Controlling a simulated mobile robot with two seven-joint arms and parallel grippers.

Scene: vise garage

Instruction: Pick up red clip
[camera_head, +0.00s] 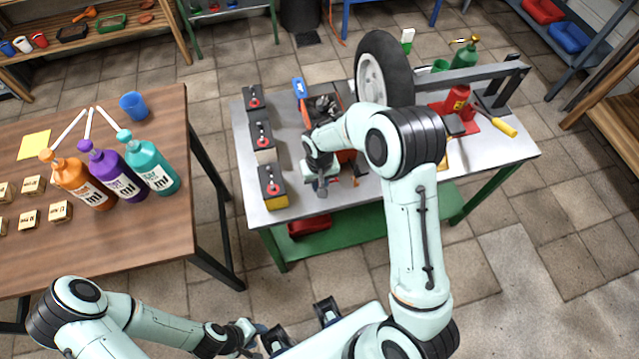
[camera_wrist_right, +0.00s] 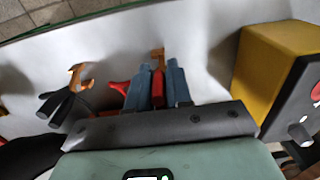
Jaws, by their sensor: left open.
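The red clip (camera_wrist_right: 158,88) has red handles and an orange tip. In the right wrist view it lies between the two blue-grey fingers of my right gripper (camera_wrist_right: 158,85). The fingers are close together and red fills the gap between them. Another red part shows just left of the left finger. In the head view my right gripper (camera_head: 321,186) is low over the front of the grey metal table (camera_head: 400,190), and the clip there is hidden or too small to tell. My left gripper (camera_head: 258,336) is open and empty near the bottom edge, away from both tables.
A black-handled clip with orange tips (camera_wrist_right: 75,78) lies to the left. A yellow-and-black battery (camera_head: 272,187) stands close beside the right gripper. The wooden table (camera_head: 150,240) holds bottles at left.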

